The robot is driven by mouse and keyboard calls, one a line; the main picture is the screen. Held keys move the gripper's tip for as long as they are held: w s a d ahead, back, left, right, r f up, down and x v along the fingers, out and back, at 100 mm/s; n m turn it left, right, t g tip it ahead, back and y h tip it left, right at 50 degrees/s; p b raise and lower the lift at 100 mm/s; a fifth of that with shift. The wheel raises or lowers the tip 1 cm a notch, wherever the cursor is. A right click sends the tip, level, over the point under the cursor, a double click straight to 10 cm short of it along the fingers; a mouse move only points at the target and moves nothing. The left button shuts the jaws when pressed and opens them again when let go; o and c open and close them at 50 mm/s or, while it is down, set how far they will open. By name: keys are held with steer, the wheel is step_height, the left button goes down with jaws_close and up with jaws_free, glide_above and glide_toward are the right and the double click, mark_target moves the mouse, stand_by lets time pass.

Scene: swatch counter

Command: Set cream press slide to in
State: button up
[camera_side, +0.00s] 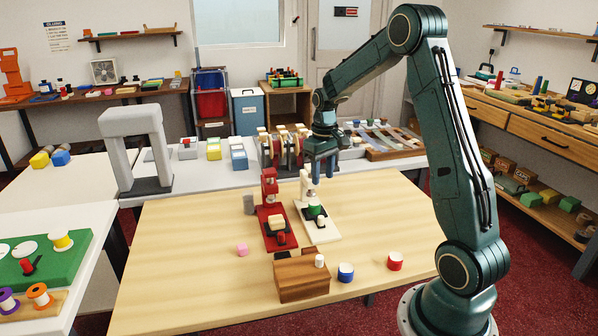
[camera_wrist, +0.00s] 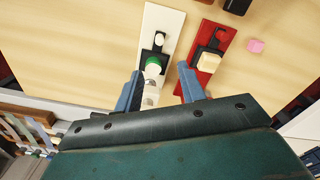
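The cream press (camera_side: 323,234) stands on the wooden table, beside the red press (camera_side: 284,244). It also shows in the wrist view (camera_wrist: 165,18). Its black slide (camera_wrist: 149,53) carries a green round piece (camera_wrist: 153,66) close to the press head, and a small cream knob (camera_wrist: 159,38) stands at the slide's outer end. The green piece (camera_side: 315,210) also shows in the side view. My gripper (camera_side: 321,178) hangs over the back of the cream press. In the wrist view its blue fingers (camera_wrist: 160,78) are apart with nothing held. The press head is partly hidden between them.
The red press holds a cream block (camera_side: 277,222). A grey cylinder (camera_side: 249,204) and a pink cube (camera_side: 243,249) are left. A wooden block (camera_side: 302,282), a blue-sided spool (camera_side: 345,273) and a red-sided spool (camera_side: 395,261) are in front. The table's right side is clear.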

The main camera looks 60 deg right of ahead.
steer(key=shift+a, duration=0.1)
jaws_close()
steer(key=s+a+f+n+h, duration=0.1)
steer(key=a+n, duration=0.3)
steer(key=n, duration=0.8)
steer(key=s+a+f+n+h, duration=0.1)
steer(key=a+n, duration=0.4)
steer(key=n, duration=0.8)
steer(key=shift+s+f+t+h, duration=0.3)
steer(key=shift+s+f+t, duration=0.15)
steer(key=shift+f, duration=0.25)
